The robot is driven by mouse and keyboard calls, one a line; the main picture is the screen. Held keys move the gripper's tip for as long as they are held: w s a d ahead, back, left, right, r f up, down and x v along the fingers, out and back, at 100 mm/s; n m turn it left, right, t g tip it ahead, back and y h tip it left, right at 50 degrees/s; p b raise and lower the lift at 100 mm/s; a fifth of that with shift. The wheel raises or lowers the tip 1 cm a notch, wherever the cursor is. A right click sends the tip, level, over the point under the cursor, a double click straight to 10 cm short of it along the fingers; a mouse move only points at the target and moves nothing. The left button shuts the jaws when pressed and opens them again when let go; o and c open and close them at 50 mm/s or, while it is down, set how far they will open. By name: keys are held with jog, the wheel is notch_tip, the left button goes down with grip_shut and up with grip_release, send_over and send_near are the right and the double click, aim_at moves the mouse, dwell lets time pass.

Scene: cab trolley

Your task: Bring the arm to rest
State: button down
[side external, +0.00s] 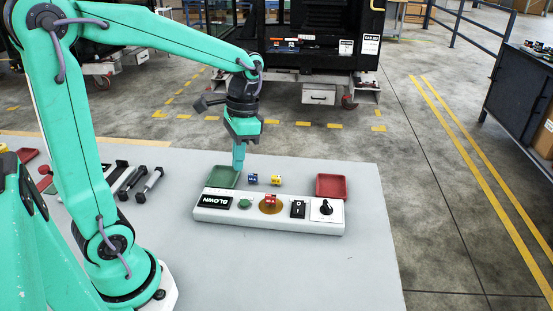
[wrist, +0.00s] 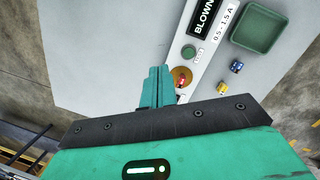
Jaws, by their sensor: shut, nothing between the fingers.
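I cannot tell from the side view exactly how high the fingertips are.
A red fuse (side external: 270,200) sits on the box's round brown pad. Blue (side external: 253,179) and yellow (side external: 277,180) fuses lie behind the box. A red tray (side external: 331,186) stands at right. Dark bolt-like tools (side external: 136,180) lie at left. The table's front (side external: 300,275) is clear.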

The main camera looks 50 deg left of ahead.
jog(key=s+d+r+n+t, duration=0.3)
jog(key=s+d+r+t, duration=0.1)
jog(key=s+t, duration=0.3)
jog(key=shift+s+d+r+t, duration=0.2)
jog(key=shift+s+r+t, duration=0.1)
jog(key=shift+s+r, duration=0.15)
